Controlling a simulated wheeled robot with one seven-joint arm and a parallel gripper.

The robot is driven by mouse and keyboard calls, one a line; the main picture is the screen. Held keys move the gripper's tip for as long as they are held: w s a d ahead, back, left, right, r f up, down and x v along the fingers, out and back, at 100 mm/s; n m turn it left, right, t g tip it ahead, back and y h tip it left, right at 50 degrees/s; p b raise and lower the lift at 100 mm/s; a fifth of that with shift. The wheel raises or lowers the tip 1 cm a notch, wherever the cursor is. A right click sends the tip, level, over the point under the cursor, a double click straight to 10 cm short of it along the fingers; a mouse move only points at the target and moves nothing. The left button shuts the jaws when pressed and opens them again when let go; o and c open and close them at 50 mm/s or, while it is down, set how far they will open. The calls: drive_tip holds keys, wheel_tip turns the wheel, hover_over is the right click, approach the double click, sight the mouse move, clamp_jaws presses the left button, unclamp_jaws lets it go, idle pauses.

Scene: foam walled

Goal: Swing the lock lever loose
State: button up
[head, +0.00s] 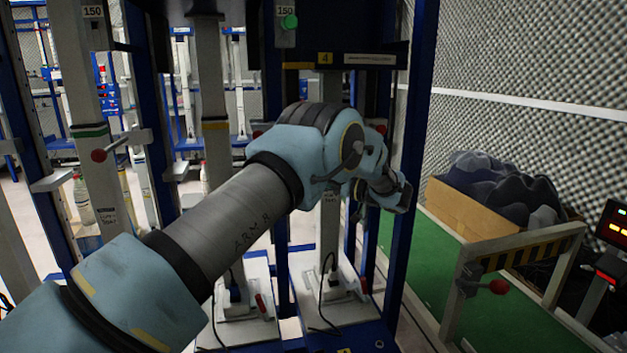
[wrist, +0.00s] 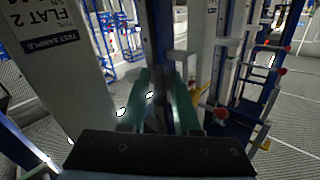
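Several levers with red ball knobs are in view; I cannot tell which one is the lock lever. In the head view one lever (head: 100,155) sticks out from a pale column at the left. Another lever (head: 497,287) is on the striped gate at the lower right. In the wrist view a red-knobbed lever (wrist: 220,115) shows right of my gripper (wrist: 160,90). The teal fingers are apart, with a dark blue post behind the gap and nothing clearly held. In the head view my arm hides part of the middle columns, and my gripper (head: 398,192) is beside a blue upright.
Blue uprights (head: 415,130) and pale columns (head: 70,70) stand close around my arm. At the right are a green surface (head: 425,270), a box of dark foam pieces (head: 470,210) and a striped gate (head: 520,255). A labelled pale panel (wrist: 60,60) is near my gripper's left.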

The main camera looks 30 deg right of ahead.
drive_tip(key=shift+o, duration=1.1)
drive_tip(key=shift+s, duration=0.1)
drive_tip(key=b+v, duration=0.1)
drive_tip(key=v, duration=0.9)
drive_tip(key=shift+s+d+b, duration=0.15)
drive_tip(key=shift+s+b, duration=0.1)
drive_tip(key=shift+b, duration=0.15)
